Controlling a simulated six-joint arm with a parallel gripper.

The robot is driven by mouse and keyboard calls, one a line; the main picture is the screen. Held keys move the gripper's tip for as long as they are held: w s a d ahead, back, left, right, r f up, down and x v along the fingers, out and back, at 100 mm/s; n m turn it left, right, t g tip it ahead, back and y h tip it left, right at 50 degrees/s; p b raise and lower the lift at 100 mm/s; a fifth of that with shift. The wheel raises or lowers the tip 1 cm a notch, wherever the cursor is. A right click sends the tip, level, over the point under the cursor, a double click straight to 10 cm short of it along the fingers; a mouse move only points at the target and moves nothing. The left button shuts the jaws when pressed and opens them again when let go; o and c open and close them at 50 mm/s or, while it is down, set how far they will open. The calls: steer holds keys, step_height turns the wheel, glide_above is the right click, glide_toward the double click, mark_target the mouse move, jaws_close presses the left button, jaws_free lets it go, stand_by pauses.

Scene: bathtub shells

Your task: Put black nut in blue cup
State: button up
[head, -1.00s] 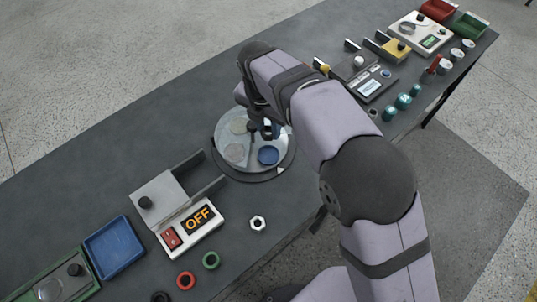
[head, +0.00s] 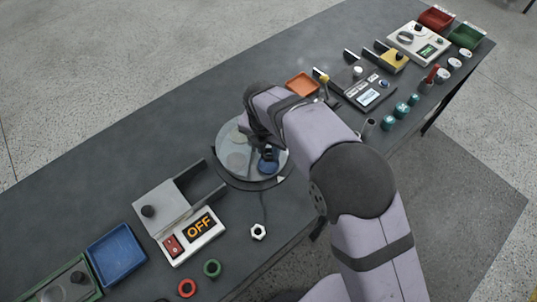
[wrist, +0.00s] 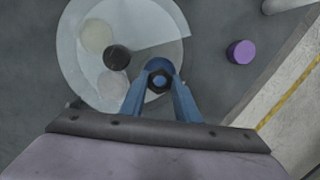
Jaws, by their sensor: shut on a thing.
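The black nut (wrist: 159,80) is between the blue fingertips of my gripper (wrist: 160,86) in the wrist view. My gripper is shut on it. The blue cup (head: 267,168) sits at the near right of the round turntable (head: 225,165), partly covered by my gripper (head: 268,152) in the head view. In the wrist view a blue curve behind the nut and blue seen through its hole appear to be the cup, so the nut is over or in it. I cannot tell its height there.
A clear cover with a black knob (wrist: 117,57) lies over part of the turntable. A purple round piece (wrist: 240,51) is to its right in the wrist view. A white nut (head: 258,231), a switch box reading OFF (head: 192,235) and a blue tray (head: 116,254) stand nearby.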

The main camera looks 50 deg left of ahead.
mark_target(268, 155)
steer(key=shift+f+p, duration=0.6)
steer(key=shift+f, duration=1.25)
steer(key=shift+f, duration=0.4)
steer(key=shift+f+b, duration=0.2)
steer(key=shift+b, duration=0.1)
